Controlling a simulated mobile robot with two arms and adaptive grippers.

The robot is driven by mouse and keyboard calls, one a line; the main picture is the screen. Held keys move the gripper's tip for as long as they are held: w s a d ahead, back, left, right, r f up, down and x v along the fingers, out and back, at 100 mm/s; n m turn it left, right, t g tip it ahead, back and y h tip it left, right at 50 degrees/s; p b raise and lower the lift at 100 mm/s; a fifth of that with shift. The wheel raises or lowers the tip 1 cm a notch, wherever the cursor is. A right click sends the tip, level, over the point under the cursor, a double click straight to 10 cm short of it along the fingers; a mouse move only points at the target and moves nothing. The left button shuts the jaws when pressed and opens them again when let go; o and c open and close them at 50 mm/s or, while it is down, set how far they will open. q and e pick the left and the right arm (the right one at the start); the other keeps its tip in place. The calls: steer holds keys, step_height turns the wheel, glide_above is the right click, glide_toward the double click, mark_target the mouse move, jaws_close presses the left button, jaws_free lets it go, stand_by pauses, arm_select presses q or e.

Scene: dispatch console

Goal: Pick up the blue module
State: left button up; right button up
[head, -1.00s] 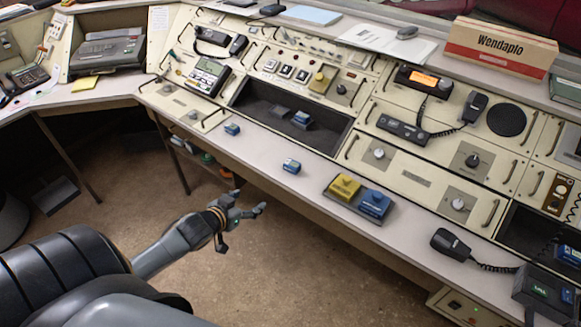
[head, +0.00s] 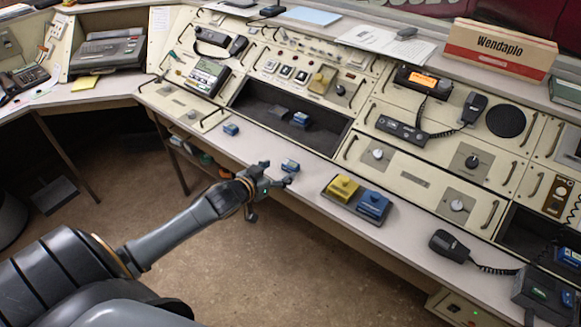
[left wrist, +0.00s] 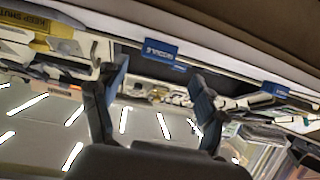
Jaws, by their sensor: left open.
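A small blue module (head: 290,165) sits on the front ledge of the console, just beyond my left gripper (head: 277,175). The gripper is open, with its fingers spread toward that module. In the left wrist view, a blue module (left wrist: 161,49) with white lettering shows between and beyond the two open fingers (left wrist: 158,75), apart from them. Another blue module (head: 231,129) lies farther left on the ledge; a blue piece also shows at the right of the left wrist view (left wrist: 275,90). My right gripper is not in view.
A tray with a yellow block (head: 342,187) and a blue block (head: 373,205) sits right of the near module. A dark recess (head: 262,98) behind holds more small pieces. A handheld microphone (head: 450,244) lies at right. The ledge (head: 258,146) between the two small modules is clear.

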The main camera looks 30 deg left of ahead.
mark_target(289, 166)
arm_select(q)
steer(key=x, duration=0.5)
steer(key=shift+w+d, duration=0.1)
steer(key=shift+d, duration=0.1)
steer(key=c, duration=1.3)
steer(key=shift+r, duration=0.45)
step_height(289, 166, up, 3)
steer(key=shift+f, duration=0.15)
steer(key=s+a+r+p, duration=0.1)
steer(key=s+a+r, duration=0.8)
steer(key=s, duration=0.1)
steer(key=shift+s+a+r, duration=0.2)
steer(key=shift+r, duration=0.05)
